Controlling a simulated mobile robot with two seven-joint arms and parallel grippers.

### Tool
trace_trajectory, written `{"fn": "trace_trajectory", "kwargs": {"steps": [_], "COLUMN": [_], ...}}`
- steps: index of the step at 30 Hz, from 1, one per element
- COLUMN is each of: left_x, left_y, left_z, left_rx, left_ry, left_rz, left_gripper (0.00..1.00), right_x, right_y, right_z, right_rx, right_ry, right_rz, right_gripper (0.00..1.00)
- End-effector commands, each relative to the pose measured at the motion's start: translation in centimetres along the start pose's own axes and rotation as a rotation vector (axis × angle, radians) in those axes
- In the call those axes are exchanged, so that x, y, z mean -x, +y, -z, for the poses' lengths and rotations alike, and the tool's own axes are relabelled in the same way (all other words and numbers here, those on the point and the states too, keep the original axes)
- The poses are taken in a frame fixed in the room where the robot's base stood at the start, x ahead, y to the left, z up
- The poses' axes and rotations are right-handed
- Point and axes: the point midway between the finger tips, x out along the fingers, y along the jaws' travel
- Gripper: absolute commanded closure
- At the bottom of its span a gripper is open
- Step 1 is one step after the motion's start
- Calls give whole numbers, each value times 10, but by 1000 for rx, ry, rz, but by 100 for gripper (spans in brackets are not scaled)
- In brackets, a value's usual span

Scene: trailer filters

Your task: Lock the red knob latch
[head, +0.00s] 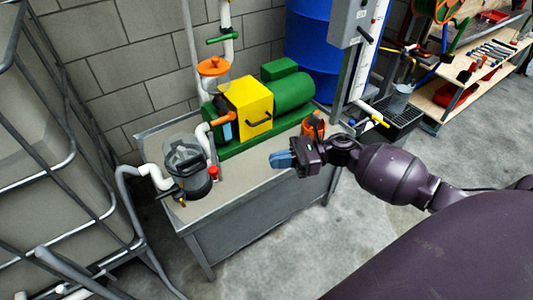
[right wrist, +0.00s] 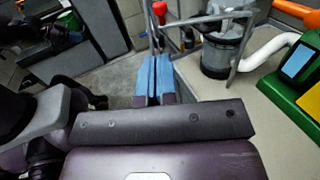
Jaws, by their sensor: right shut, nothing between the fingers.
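A small red knob (head: 213,172) stands beside a clear filter canister (head: 187,170) on the grey metal table (head: 245,186). In the right wrist view the red knob (right wrist: 160,11) is at the top, left of the canister (right wrist: 217,60), just beyond my fingertips in the picture. My right gripper (head: 282,160) has blue fingers and is over the right part of the table, to the right of the knob and apart from it. The fingers are shut together and empty, as the right wrist view (right wrist: 154,75) also shows. Whether the latch is open or closed is too small to tell. My left gripper is out of view.
A green pump (head: 290,95) with a yellow box (head: 248,108) stands behind the knob. White pipes and an orange-topped filter (head: 213,68) are close by. A caged tank (head: 45,170) stands at the left.

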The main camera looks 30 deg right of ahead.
Motion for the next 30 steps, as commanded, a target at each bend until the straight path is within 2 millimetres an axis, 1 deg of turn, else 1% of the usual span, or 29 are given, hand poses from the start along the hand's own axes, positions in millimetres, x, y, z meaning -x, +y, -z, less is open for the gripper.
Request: {"fn": "trace_trajectory", "kwargs": {"steps": [1, 12, 18, 24, 30], "left_x": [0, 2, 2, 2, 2], "left_y": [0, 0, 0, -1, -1], "left_z": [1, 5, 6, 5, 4], "left_rx": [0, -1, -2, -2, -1], "left_ry": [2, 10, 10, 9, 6], "left_rz": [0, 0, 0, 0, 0], "left_gripper": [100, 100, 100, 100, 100], "right_x": [-9, -74, -103, -119, -122], "right_y": [0, 0, 0, 0, 0], "right_z": [-1, -1, -1, -1, 0], "right_rx": [1, 1, 2, 0, -1], "right_ry": [-3, -2, -1, -1, 0], "right_rz": [-2, -2, -1, 0, 0], "right_gripper": [100, 100, 100, 100, 100]}}
